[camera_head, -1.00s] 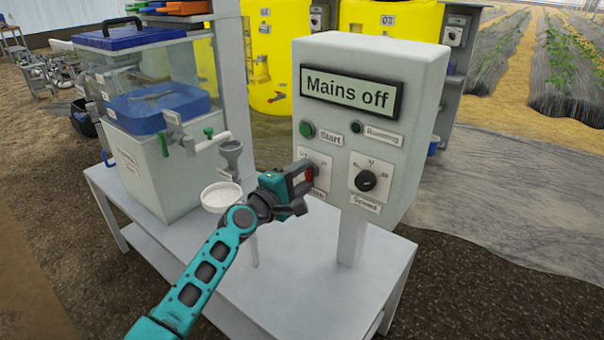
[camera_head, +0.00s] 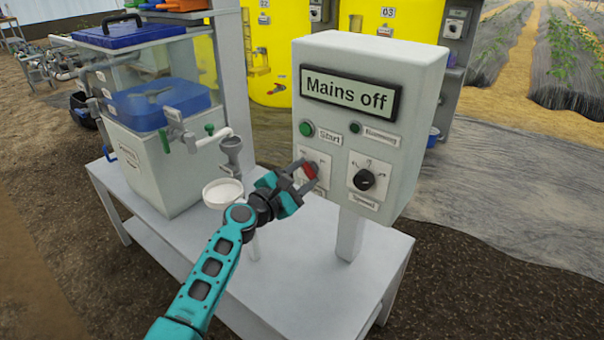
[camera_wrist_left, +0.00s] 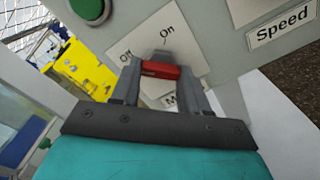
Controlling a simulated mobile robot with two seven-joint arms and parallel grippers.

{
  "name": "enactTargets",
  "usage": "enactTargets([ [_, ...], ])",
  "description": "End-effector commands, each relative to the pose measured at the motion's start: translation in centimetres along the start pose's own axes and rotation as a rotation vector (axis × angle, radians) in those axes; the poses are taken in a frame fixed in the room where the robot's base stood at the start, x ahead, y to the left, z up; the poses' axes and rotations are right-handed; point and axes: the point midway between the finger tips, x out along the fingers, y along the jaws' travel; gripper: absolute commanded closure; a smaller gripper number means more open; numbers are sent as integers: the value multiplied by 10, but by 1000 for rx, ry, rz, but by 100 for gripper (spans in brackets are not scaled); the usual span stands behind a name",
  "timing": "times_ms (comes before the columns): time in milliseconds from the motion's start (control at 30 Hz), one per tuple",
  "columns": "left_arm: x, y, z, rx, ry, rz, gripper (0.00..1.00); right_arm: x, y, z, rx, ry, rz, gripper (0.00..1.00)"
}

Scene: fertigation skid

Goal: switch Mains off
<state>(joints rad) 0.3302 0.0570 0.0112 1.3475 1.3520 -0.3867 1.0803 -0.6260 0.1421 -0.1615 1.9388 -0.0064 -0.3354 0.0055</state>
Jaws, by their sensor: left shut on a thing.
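The grey control box (camera_head: 420,110) carries a display (camera_head: 349,93) reading "Mains off". The red Mains knob (camera_head: 311,170) sits on a white plate at the box's lower left. My left gripper (camera_head: 305,176) is shut on this knob, with a finger on each side. In the left wrist view the red knob (camera_wrist_left: 160,70) lies between the fingertips. "Off" and "On" show on the plate (camera_wrist_left: 166,38) behind it; the lower label is mostly hidden by the gripper. I cannot tell which mark the knob points to. My right gripper is not in view.
A green Start button (camera_head: 306,128), a green Running lamp (camera_head: 355,128) and a black Speed knob (camera_head: 364,180) are close by on the box.

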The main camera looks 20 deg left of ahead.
Motion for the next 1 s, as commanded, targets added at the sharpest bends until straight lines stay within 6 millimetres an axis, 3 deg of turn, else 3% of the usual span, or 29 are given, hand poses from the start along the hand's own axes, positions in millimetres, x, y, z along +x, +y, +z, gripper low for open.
enactTargets([
  [433, 0, -1, 0, -14, 0, 0, 86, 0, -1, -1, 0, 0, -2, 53],
  [467, 0, -1, 0, -14, 0, 0, 53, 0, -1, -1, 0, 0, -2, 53],
  [500, 0, 0, 0, -14, 0, 0, 50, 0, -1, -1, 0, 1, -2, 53],
  [700, 0, 0, 0, -12, 0, 0, 31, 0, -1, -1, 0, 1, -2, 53],
  [1000, -2, 0, 0, -10, 0, 0, 30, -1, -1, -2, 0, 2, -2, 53],
])
